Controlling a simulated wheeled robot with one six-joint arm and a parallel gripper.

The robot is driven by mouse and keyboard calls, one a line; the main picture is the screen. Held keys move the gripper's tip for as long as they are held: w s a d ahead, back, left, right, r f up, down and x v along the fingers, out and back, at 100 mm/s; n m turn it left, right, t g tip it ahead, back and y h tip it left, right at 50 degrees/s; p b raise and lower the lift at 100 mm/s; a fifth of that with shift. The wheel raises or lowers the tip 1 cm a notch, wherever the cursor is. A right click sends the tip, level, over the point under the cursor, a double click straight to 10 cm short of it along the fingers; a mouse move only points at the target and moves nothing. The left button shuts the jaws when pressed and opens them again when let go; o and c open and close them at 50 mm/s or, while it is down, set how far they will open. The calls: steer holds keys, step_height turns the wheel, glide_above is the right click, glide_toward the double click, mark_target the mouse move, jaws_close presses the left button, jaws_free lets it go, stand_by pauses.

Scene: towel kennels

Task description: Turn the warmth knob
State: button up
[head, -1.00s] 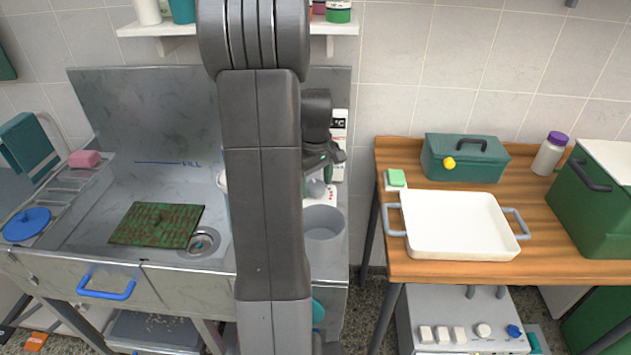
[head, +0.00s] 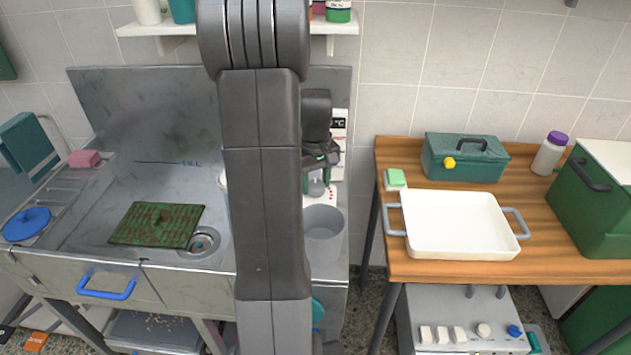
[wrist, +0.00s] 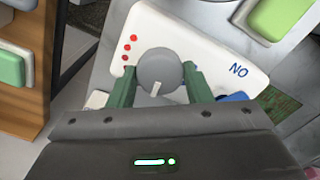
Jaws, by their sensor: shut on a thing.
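The warmth knob (wrist: 158,68) is a round grey dial with a white pointer mark. It sits on a white panel (wrist: 205,52) with several red dots on the left and the letters NO on the right. In the wrist view the pointer faces down toward my gripper's body. My gripper (wrist: 158,82) has its two green fingers on opposite sides of the knob, shut on it. In the head view the gripper (head: 316,177) is over the white panel beside the sink, right of my arm, and the knob (head: 317,188) shows partly between the fingers.
The sink (head: 90,235) lies left of my arm.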

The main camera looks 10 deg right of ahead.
mark_target(316, 184)
steer(key=o, duration=1)
steer(key=shift+r, duration=0.1)
step_height(316, 184, up, 14)
steer(key=shift+f+b, duration=0.2)
steer(key=shift+b, duration=0.1)
steer(key=shift+f, duration=0.1)
step_height(316, 184, down, 14)
steer(key=shift+r+p, duration=0.1)
steer(key=shift+p, duration=0.2)
steer(key=shift+r+n, duration=0.1)
steer(key=shift+n, duration=0.4)
